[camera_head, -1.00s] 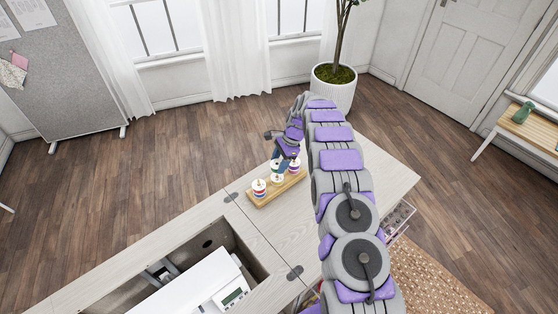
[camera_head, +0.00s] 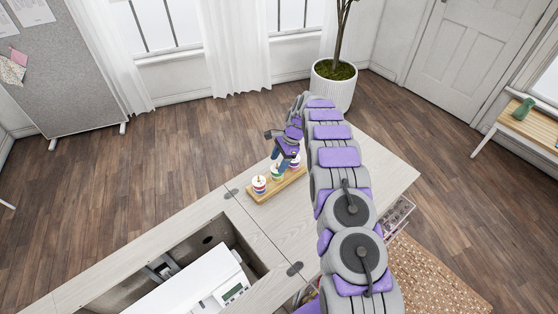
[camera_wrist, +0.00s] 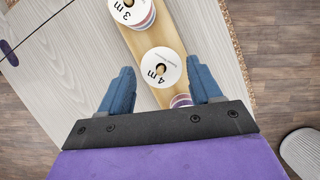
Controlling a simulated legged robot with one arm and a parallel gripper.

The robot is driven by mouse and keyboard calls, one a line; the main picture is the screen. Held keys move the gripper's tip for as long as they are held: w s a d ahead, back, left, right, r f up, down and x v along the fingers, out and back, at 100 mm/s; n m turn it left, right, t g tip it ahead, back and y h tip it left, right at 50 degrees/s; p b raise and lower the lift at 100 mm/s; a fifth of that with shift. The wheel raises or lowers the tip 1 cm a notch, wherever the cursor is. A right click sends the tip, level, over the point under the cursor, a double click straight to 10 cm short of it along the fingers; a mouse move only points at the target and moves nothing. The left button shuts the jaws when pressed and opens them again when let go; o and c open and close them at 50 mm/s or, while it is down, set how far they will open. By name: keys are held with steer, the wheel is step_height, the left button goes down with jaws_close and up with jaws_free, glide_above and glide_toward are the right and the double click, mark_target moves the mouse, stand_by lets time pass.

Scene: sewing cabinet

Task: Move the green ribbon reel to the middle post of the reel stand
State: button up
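The wooden reel stand (camera_head: 290,185) lies on the pale cabinet top. In the head view, the green reel (camera_head: 275,175) is at the stand's middle position, between a striped reel (camera_head: 259,185) at the left and another (camera_head: 295,162) at the right. In the wrist view, a white-topped reel marked "4 m" (camera_wrist: 163,80) lies between my blue fingertips, with a post end in its hole; its side colour is hidden. My gripper (camera_wrist: 161,72) points down over the stand and looks open, with a narrow gap on each side of this reel.
The "3 m" reel (camera_wrist: 130,12) is close beyond the fingers, and a purplish reel (camera_wrist: 181,101) shows partly below them. The cabinet's open well with a white machine (camera_head: 190,285) is at the front left. The cabinet top right of the stand is mostly under my arm.

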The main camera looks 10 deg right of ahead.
steer(key=o, duration=0.4)
steer(key=shift+c, duration=0.2)
steer(key=shift+r, duration=0.1)
steer(key=p+v, duration=0.2)
steer(key=v, duration=1.5)
steer(key=shift+d, duration=0.15)
